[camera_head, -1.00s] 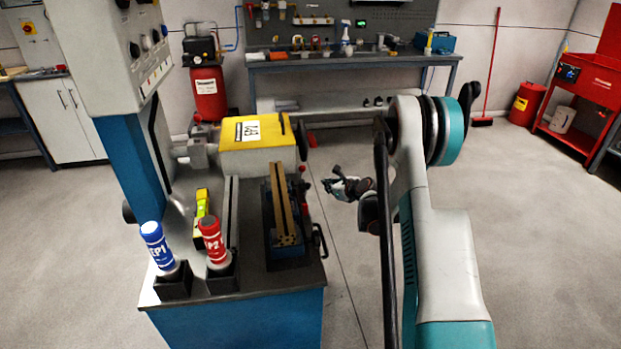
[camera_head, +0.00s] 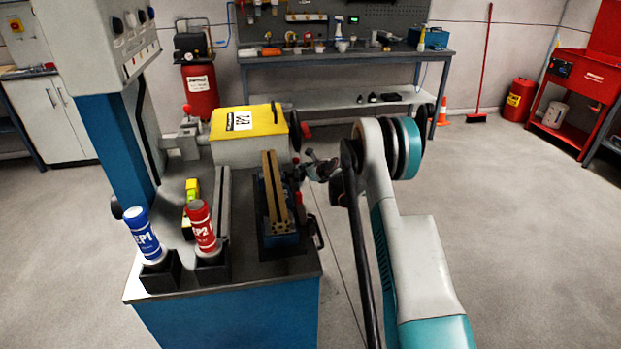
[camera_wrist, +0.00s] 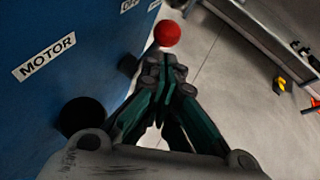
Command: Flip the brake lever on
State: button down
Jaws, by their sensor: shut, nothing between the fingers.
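A red ball knob (camera_wrist: 167,33) shows at the top of the wrist view, beside the blue machine side (camera_wrist: 60,30); it looks like a lever's end, but its shaft is hidden. My gripper (camera_wrist: 165,66) is shut and empty, its fingertips just below the knob in that view. I cannot tell whether they touch. In the head view my gripper (camera_head: 309,163) is at the right side of the machine, partly hidden by my arm. A red knob (camera_head: 305,131) shows there behind the gripper; I cannot tell whether it is the same one.
The machine bench carries a yellow-topped motor housing (camera_head: 247,120), a vise-like rail (camera_head: 272,195), a blue can (camera_head: 141,232) and a red can (camera_head: 202,226). A workbench (camera_head: 345,58) stands at the back.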

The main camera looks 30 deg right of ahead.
jog(key=shift+w+r, duration=0.1)
jog(key=shift+w, duration=0.15)
